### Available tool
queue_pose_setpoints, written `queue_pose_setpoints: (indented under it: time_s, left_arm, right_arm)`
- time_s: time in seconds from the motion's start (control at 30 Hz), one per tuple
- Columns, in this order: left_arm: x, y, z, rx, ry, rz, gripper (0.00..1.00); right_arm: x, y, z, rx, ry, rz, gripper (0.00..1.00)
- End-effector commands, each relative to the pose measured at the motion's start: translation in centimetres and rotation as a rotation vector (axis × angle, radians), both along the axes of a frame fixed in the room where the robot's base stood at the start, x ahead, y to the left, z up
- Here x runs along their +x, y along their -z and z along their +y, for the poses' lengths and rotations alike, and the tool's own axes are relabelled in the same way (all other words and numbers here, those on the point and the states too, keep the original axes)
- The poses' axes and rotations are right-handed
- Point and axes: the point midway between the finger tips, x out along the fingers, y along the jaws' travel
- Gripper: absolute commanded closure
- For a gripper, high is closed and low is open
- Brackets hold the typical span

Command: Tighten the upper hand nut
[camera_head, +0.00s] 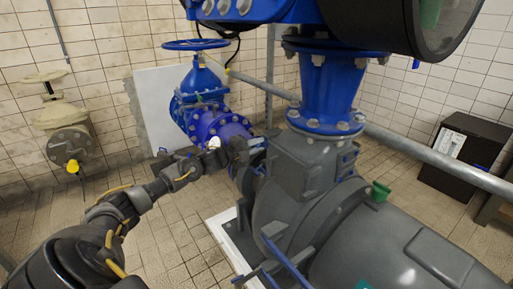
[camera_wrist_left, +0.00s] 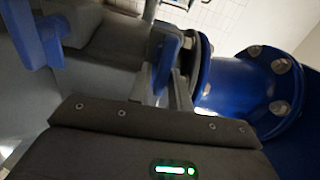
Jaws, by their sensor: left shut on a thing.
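My left gripper (camera_head: 241,146) reaches in from the left to the side of the grey pump housing, at the flange by the blue pipe. It is shut on the upper hand nut, a small blue part (camera_head: 257,142) beside the grey housing. In the left wrist view a blue piece (camera_wrist_left: 167,62) stands just beyond my dark gripper body, in front of the flange. Another blue part (camera_wrist_left: 36,40) shows at the upper left of that view. My right gripper is not in view.
The grey pump (camera_head: 345,215) fills the lower right. A blue vertical pipe (camera_head: 330,88) rises above it. A blue valve with a handwheel (camera_head: 195,44) stands behind my gripper. A grey rail (camera_head: 400,145) crosses behind. A black cabinet (camera_head: 463,155) stands at right. Tiled floor is free at left.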

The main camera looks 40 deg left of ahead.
Motion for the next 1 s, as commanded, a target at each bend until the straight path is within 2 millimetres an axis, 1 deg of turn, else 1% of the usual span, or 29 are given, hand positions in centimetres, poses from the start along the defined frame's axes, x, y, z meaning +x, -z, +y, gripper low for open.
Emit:
queue_pose_setpoints:
  time_s: [0.27, 0.63, 0.67, 0.73, 0.77, 1.0]
  left_arm:
    - [-0.03, 0.2, -0.03, 0.047, 0.001, -0.012, 1.0]
    - [-0.04, 0.22, -0.04, 0.05, 0.001, -0.012, 1.0]
    - [-0.04, 0.23, -0.04, 0.05, 0.001, -0.012, 0.79]
    - [-0.03, 0.22, -0.03, 0.05, 0.001, -0.012, 0.7]
    - [-0.03, 0.21, -0.03, 0.048, 0.001, -0.013, 0.67]
    - [-0.03, 0.16, -0.02, 0.047, 0.0, -0.013, 0.67]
  right_arm:
    - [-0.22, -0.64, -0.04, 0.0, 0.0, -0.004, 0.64]
    - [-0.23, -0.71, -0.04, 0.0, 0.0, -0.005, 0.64]
    - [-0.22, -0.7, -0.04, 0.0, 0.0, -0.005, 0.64]
    - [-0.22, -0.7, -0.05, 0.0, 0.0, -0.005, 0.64]
    - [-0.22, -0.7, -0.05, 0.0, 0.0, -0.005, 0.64]
    - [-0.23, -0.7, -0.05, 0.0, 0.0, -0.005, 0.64]
